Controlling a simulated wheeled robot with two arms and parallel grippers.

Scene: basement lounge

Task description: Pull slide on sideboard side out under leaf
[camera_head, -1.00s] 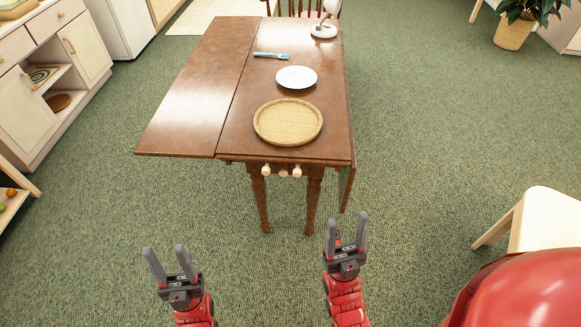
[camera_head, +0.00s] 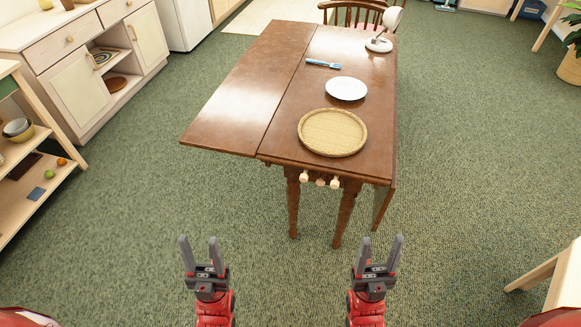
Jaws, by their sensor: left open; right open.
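The brown drop-leaf table (camera_head: 290,90) stands ahead of me. Its left leaf (camera_head: 235,110), on the side of the white sideboard (camera_head: 90,70), is up and level with the top. The right leaf (camera_head: 384,205) hangs down. Pale knobs show under the near end of the top, a left one (camera_head: 304,177), a middle one (camera_head: 320,182) and a right one (camera_head: 335,183). No slide is seen sticking out, and the leaf's underside is hidden. My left gripper (camera_head: 199,240) and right gripper (camera_head: 383,240) are open and empty, in front of the table and apart from it.
A round woven tray (camera_head: 332,151), a white plate (camera_head: 346,89), a blue-handled utensil (camera_head: 323,63) and a lamp (camera_head: 379,45) are on the table. A low shelf (camera_head: 30,180) stands at left, and pale wooden furniture (camera_head: 545,270) at lower right. Green carpet between is clear.

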